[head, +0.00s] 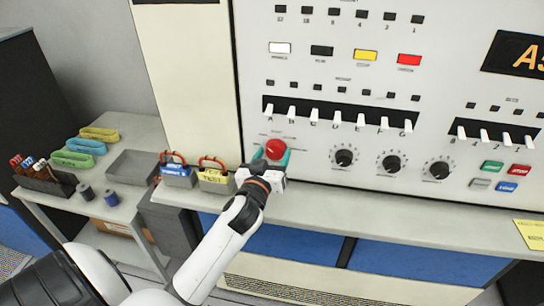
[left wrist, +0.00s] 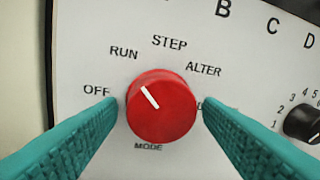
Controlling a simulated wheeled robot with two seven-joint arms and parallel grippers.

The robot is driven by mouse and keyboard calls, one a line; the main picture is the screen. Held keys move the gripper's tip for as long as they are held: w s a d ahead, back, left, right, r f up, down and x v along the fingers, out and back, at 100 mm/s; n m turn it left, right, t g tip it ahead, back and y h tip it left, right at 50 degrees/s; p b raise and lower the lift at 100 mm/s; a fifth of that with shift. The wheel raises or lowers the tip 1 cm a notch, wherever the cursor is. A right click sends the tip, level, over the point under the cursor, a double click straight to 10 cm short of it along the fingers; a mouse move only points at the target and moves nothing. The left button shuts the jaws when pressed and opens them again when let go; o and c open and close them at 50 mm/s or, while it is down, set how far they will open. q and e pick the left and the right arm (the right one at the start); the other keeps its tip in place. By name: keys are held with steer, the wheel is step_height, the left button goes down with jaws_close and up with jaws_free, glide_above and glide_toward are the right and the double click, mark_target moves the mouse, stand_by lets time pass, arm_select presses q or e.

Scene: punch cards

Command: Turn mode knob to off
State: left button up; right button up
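The red mode knob (head: 276,148) is on the lower left of the machine's front panel. In the left wrist view the knob (left wrist: 162,112) has a white pointer line aimed up and left, toward the RUN label (left wrist: 123,53). The OFF label (left wrist: 97,90) is to its left, and STEP and ALTER are above and to the right. My left gripper (head: 272,158) is at the knob, its teal fingers (left wrist: 162,105) open on either side of it. A thin gap seems to show at each fingertip. My right gripper is not in view.
Toggle switches (head: 335,115) line the panel above the knob, and black dials (head: 346,157) are to its right. Two small card boxes (head: 215,178) stand on the ledge just left of my gripper. A side table (head: 125,210) with trays and spools is further left.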

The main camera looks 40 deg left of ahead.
arm_select(q)
steer(key=c, duration=0.7)
steer(key=shift+c, duration=0.2)
steer(key=shift+n, duration=0.3)
steer(key=shift+f+n+b, duration=0.15)
steer(key=shift+n+b, duration=0.35)
steer(key=shift+n, duration=0.3)
steer(key=shift+d+n, duration=0.1)
steer(key=shift+n, duration=0.7)
steer(key=n+y, duration=0.1)
steer(key=n, duration=0.4)
steer(key=shift+n+t, duration=0.3)
steer(key=shift+t, duration=0.1)
steer(key=o, duration=1)
